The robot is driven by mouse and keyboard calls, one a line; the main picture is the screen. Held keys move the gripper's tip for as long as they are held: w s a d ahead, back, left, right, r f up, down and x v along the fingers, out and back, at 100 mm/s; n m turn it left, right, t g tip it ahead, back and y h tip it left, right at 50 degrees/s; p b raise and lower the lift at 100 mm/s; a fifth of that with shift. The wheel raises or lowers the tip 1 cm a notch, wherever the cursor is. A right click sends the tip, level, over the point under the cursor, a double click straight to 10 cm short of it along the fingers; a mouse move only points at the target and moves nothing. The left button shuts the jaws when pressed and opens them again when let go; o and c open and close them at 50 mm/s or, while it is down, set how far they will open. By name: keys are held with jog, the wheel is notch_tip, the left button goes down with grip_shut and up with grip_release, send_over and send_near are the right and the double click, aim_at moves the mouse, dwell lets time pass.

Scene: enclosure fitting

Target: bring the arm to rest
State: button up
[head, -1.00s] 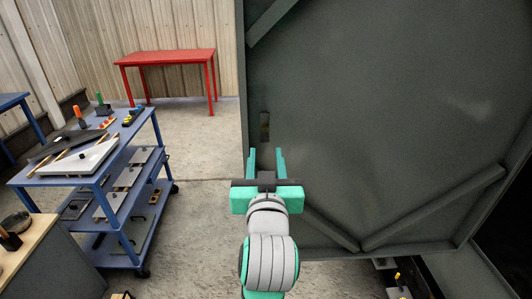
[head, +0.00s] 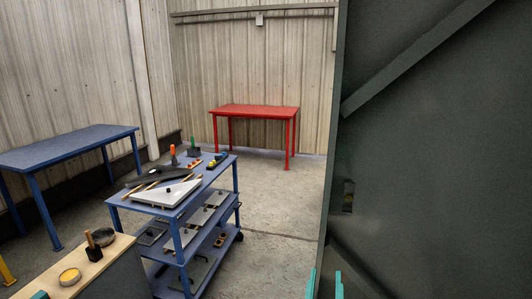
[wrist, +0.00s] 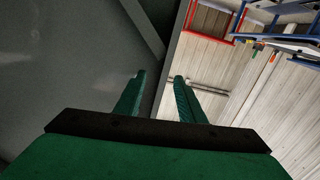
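My gripper (wrist: 158,98) shows in the wrist view with its two green fingers apart and nothing between them. Beyond the fingers is the edge of a dark grey panel (wrist: 75,70); I cannot tell how far off it is. In the head view only the green fingertips (head: 325,285) show at the bottom edge, in front of the panel (head: 440,170). The rest of my arm is out of the head view.
A blue cart (head: 180,226) with tools and plates stands at centre left. A wooden-topped bench (head: 100,262) is at lower left. A blue table (head: 70,147) and a red table (head: 255,110) stand by the walls. Bare floor (head: 285,225) lies between cart and panel.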

jog(key=s+a+f+n+y, duration=0.1)
jog(key=s+a+f, duration=0.3)
jog(key=s+f, duration=0.45)
jog(key=s+a+f+n+y, duration=0.15)
jog(key=s+a+f, duration=0.35)
jog(key=f, duration=0.7)
jog(key=s+a+f+y, duration=0.1)
jog(key=s+a+f, duration=0.1)
jog(key=s, duration=0.9)
jog(key=s+a+f+g+y, duration=0.1)
jog(key=s+a+f, duration=0.2)
jog(key=s, duration=0.9)
jog(key=shift+s+g, duration=0.15)
jog(key=shift+g, duration=0.15)
jog(key=shift+m, duration=0.25)
jog(key=shift+s, duration=0.1)
jog(key=shift+c, duration=0.6)
jog(key=shift+d, duration=0.2)
